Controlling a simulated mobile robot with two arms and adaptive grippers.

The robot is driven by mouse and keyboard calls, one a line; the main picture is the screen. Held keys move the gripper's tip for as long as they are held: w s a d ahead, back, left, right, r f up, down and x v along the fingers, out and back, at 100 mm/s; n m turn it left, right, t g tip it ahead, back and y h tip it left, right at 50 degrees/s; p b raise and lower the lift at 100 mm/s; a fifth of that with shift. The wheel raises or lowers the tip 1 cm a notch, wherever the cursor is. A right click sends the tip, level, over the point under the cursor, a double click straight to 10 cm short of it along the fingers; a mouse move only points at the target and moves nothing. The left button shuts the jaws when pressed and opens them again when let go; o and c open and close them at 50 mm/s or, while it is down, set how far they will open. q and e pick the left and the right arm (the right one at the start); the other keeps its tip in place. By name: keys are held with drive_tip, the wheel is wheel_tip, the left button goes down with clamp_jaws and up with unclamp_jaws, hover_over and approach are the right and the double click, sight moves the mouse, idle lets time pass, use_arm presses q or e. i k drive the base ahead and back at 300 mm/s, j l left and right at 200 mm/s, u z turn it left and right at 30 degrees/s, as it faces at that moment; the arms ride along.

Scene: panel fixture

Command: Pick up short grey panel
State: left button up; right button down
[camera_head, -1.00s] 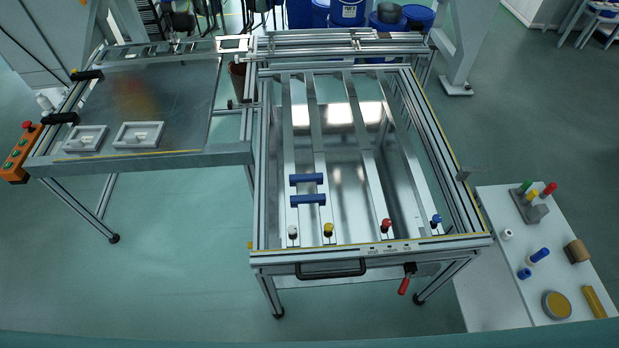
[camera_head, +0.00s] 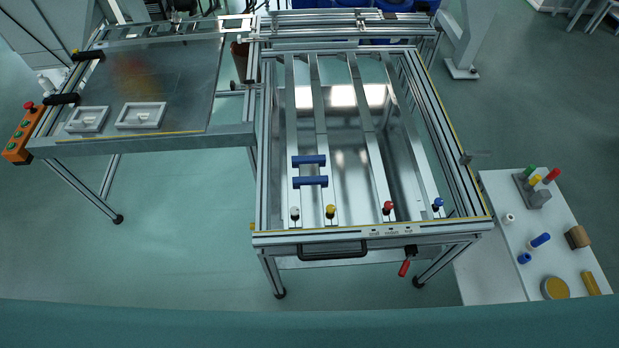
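Two light grey rectangular panels with raised rims lie flat near the front edge of the left metal table (camera_head: 185,75). The left panel (camera_head: 87,119) looks shorter and the right panel (camera_head: 141,116) looks longer. A small gap separates them. A small raised piece shows in the middle of each. Neither of my grippers is in view.
A metal frame fixture (camera_head: 374,234) with long rails and two blue blocks (camera_head: 309,181) stands right of the table. An orange button box (camera_head: 22,135) hangs at the table's left. A white side table (camera_head: 490,275) with small parts stands at right. Floor in front is clear.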

sight(86, 119)
drive_tip(key=i+j, duration=0.15)
drive_tip(key=j, duration=0.2)
drive_tip(key=i+j, duration=0.15)
drive_tip(key=j, duration=0.15)
drive_tip(key=i+j, duration=0.1)
drive_tip(key=j, duration=0.25)
drive_tip(key=i+j, duration=0.15)
drive_tip(key=j, duration=0.2)
drive_tip(key=u, duration=0.05)
